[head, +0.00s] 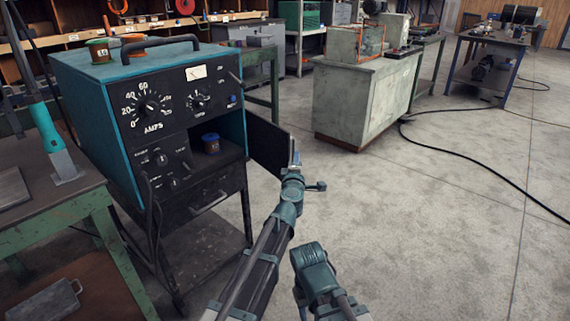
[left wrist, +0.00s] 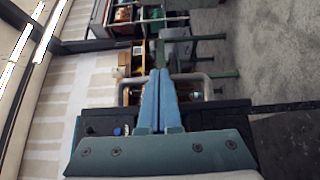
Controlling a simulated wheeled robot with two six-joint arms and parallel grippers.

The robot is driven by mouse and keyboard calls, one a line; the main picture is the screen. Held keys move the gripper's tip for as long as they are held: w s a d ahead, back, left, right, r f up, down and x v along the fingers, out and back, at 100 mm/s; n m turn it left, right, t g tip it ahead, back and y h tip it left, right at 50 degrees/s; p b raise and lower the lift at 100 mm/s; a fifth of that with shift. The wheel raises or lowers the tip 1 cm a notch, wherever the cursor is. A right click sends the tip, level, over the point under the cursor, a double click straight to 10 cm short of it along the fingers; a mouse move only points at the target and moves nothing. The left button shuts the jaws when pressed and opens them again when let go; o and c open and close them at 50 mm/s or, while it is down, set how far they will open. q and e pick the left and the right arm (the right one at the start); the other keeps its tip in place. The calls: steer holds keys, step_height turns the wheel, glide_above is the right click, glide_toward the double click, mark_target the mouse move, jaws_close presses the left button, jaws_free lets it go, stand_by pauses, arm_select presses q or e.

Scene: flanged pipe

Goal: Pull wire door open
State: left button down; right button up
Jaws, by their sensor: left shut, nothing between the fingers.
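The wire door (head: 268,147) is a dark flat panel on the right side of the teal and black welder (head: 118,70). It stands swung out from the compartment, which is open to view and holds a small blue-rimmed spool (head: 210,142). My left gripper (head: 295,156) is at the door's outer right edge, its fingers pointing up; I cannot tell whether it touches the door. In the left wrist view its two blue fingers (left wrist: 160,72) are together with nothing between them. My right gripper is not in view.
A green-legged bench (head: 95,212) stands at the left, close to the welder. A grey-green cabinet (head: 362,100) with equipment on it stands behind to the right. A black cable (head: 470,165) crosses the floor. The concrete floor (head: 440,240) at the right is otherwise clear.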

arm_select(q)
steer(key=w+d, duration=0.4)
steer(key=shift+w, duration=0.35)
steer(key=shift+a, duration=0.1)
stand_by(0.4)
